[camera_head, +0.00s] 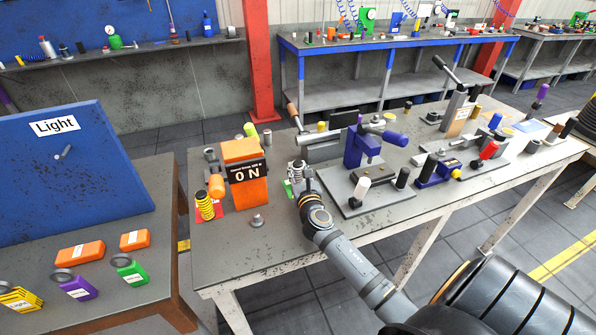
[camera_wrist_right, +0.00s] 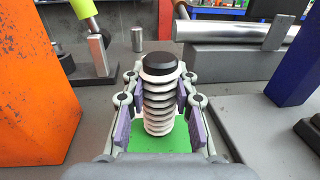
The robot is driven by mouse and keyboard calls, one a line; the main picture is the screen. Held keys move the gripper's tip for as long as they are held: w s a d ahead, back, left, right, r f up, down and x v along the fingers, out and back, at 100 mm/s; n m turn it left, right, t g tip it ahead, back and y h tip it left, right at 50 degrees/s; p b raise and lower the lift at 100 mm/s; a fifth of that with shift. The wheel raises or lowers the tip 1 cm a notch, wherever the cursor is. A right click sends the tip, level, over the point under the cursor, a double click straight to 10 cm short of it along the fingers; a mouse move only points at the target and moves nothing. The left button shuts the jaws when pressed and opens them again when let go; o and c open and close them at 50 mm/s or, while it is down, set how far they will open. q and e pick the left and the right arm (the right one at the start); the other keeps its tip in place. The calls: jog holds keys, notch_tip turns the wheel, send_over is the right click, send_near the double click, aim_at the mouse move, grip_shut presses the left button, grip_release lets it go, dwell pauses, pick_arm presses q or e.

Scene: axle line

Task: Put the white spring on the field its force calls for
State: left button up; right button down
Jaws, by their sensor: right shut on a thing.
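The white spring (camera_head: 296,172) stands upright in my right gripper (camera_head: 303,184), beside the orange force tester. In the right wrist view the white spring (camera_wrist_right: 158,105), with a black cap on top, sits between the purple-padded fingers of the right gripper (camera_wrist_right: 157,110), which are shut on it. The green field (camera_wrist_right: 150,143) lies directly below it; I cannot tell whether the spring's foot touches it. The orange tester (camera_head: 245,190) reads 0 N. A yellow spring (camera_head: 205,206) stands on a red field (camera_head: 219,208) left of the tester. My left gripper is not in view.
The tester's orange body also shows close on the left of the wrist view (camera_wrist_right: 40,85). A blue press (camera_head: 358,145) stands right of the gripper. A small metal part (camera_head: 257,220) lies in front of the tester. The bench's front edge is mostly clear.

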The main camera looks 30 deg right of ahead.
jog(key=shift+f, duration=0.15)
jog(key=c, duration=1.1)
grip_release()
jog(key=shift+o, duration=0.2)
jog(key=shift+s+a+r, duration=0.1)
jog(key=shift+s+r, duration=0.1)
jog(key=b+v, duration=0.1)
jog(key=v, duration=0.9)
jog(key=shift+s, duration=0.35)
jog(key=shift+s+a, duration=0.2)
jog(key=shift+s, duration=0.25)
